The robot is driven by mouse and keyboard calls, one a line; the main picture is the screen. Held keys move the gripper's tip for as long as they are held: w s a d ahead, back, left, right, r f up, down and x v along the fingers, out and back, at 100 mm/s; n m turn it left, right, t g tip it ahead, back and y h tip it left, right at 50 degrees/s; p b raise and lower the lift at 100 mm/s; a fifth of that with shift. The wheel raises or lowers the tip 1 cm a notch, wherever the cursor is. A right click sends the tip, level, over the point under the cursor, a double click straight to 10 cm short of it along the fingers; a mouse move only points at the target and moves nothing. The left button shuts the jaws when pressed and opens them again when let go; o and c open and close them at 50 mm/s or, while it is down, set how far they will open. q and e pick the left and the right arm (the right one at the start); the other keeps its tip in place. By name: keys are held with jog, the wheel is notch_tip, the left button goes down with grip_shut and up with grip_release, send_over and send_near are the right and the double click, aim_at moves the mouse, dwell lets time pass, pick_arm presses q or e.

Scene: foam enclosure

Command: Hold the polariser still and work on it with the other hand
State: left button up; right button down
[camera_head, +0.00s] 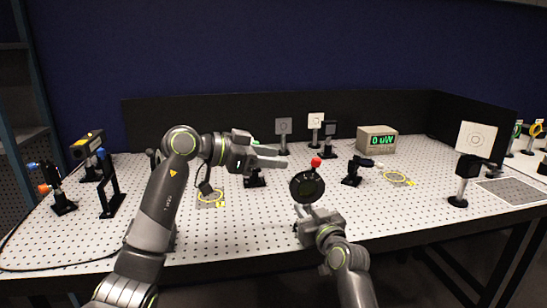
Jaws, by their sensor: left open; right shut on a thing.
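The polariser (306,187) is a dark round disc in a black ring with a red knob (316,163) at its top. It faces me near the front middle of the table. My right gripper (313,212) comes from below and is shut on the polariser's lower part; its fingertips are partly hidden. My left gripper (283,158) is open and empty. It points right, to the left of the red knob and a little above its height in the picture, apart from it.
The perforated white table (250,232) has free room at front left. A black post mount (255,180) stands under my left gripper. A meter reading "0 uW" (377,140) stands at the back. Yellow rings (398,178), a black mount (353,174) and a target screen (476,140) are to the right.

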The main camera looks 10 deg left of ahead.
jog(key=c, duration=1.3)
grip_release()
jog(key=shift+o, duration=0.2)
